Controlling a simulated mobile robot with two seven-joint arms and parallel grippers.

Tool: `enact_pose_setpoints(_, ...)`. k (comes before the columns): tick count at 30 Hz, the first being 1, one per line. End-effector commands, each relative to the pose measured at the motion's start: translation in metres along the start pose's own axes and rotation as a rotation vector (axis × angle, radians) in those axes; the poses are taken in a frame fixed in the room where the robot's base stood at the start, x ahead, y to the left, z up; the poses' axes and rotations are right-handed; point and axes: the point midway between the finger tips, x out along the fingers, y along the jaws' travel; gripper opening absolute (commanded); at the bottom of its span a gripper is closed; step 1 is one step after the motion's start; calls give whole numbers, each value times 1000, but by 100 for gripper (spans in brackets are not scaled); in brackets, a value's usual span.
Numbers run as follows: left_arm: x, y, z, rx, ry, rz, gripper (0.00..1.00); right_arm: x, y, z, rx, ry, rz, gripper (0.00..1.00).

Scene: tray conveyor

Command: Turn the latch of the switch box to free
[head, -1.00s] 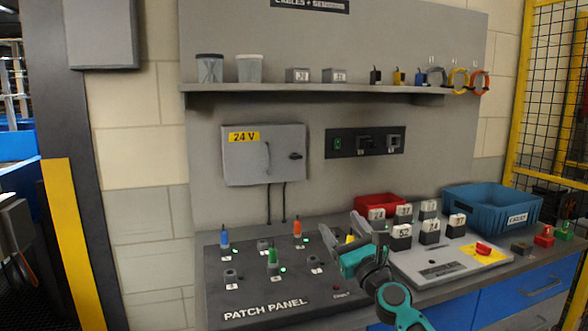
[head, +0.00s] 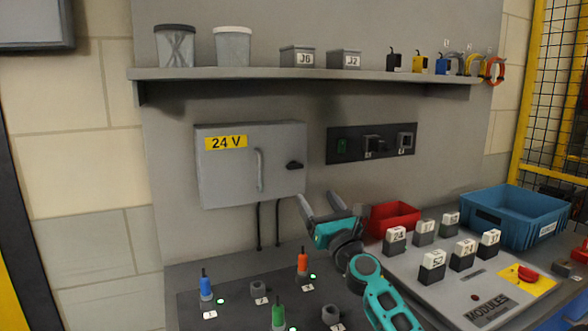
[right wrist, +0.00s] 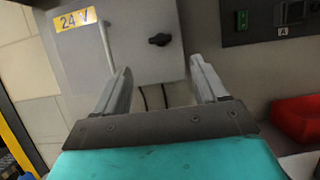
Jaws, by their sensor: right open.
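The grey switch box (head: 235,172) with a yellow 24 V label hangs on the wall panel, its door shut. Its black latch (head: 294,165) sits at the right side of the door, lying roughly level. The latch also shows in the right wrist view (right wrist: 160,40), above and beyond the fingertips. A long vertical door handle (head: 260,170) is left of the latch. My right gripper (head: 321,200) is open and empty, below and to the right of the latch, apart from the box. It also shows in the right wrist view (right wrist: 162,78). My left gripper is not in view.
A panel with a green switch and sockets (head: 371,143) is right of the box. A shelf (head: 300,76) runs above. Below are the patch panel with coloured plugs, a red bin (head: 394,217), several numbered modules and a blue crate (head: 516,214).

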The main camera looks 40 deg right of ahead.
Motion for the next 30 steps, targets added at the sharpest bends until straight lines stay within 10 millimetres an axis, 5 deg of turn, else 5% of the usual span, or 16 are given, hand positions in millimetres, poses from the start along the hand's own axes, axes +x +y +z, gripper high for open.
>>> enact_pose_setpoints(18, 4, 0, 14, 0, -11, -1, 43, 98, 0, 0, -1, -2, 0, 72)
enact_pose_setpoints(30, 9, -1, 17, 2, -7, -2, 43, 122, 0, 0, -1, 0, 0, 72)
